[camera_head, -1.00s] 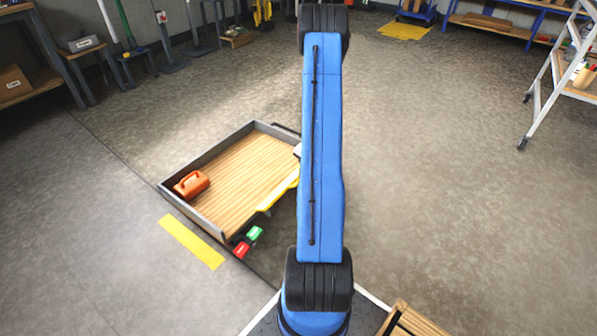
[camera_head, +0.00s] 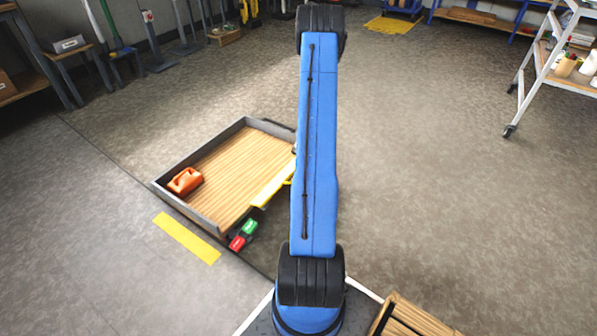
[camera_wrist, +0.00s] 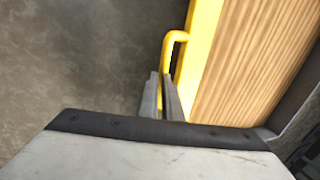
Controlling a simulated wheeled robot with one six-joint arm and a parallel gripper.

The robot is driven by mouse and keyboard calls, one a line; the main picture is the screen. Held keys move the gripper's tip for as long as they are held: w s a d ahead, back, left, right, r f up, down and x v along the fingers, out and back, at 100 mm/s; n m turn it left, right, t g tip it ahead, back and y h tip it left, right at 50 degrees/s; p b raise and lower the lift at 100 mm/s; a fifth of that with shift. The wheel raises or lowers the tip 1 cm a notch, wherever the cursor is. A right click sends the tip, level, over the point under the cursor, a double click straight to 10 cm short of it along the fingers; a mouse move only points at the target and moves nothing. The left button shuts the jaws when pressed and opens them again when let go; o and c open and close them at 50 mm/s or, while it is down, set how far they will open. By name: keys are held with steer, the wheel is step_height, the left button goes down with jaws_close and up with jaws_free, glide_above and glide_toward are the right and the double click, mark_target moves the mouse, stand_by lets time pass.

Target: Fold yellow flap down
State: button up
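The yellow flap (camera_head: 272,187) is on the near right side of a wood-floored cart bed, partly hidden by my blue arm in the head view. In the wrist view the yellow flap (camera_wrist: 204,38) runs along the wood, with a bent yellow handle (camera_wrist: 170,48) on its outer side. My gripper (camera_wrist: 162,92) has its two fingers close together on the handle's lower end, which goes in between them. The grip itself is partly hidden. In the head view my gripper is hidden behind my arm.
The cart bed has grey walls (camera_head: 186,211) and holds an orange container (camera_head: 185,181). Green (camera_head: 250,227) and red (camera_head: 237,243) blocks sit at its near corner. A yellow floor strip (camera_head: 187,238) lies left. A white rack (camera_head: 528,82) stands right; the floor between is clear.

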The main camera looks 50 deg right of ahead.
steer(key=shift+o, duration=1.1)
steer(key=shift+w+a+f, duration=0.1)
steer(key=shift+w+f, duration=0.15)
steer(key=shift+w, duration=0.1)
steer(key=shift+r, duration=0.1)
steer(key=v, duration=1.7)
steer(key=shift+r, duration=0.15)
